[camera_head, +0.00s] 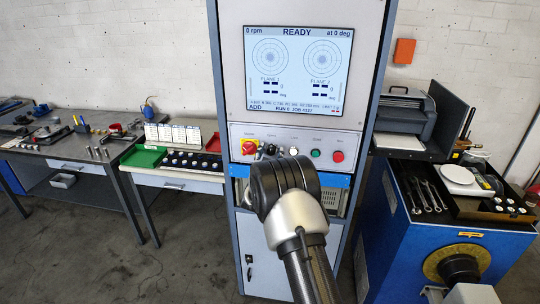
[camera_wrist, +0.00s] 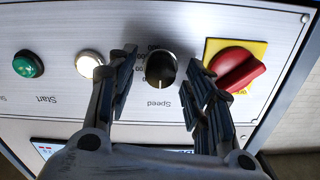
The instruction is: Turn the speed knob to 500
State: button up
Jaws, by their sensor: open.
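The speed knob (camera_wrist: 161,66) is a dark round knob on the silver control panel, with an upside-down "Speed" label beside it in the wrist view. Its scale numbers are only partly readable, so I cannot tell its setting. My gripper (camera_wrist: 158,80) is open, with one finger on each side of the knob. I cannot tell whether either finger touches it. In the head view my wrist is in front of the panel and hides most of the gripper. The screen (camera_head: 298,70) above reads "0 rpm", "READY" and "at 0 deg".
A red rotary switch on a yellow plate (camera_wrist: 235,68) is close beside one finger. A lit white button (camera_wrist: 89,63) is close to the other, with a green Start button (camera_wrist: 28,64) beyond. In the head view a red button (camera_head: 337,156) is at the panel's right.

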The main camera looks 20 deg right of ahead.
jog(key=shift+c, duration=0.3)
jog(key=c, duration=1)
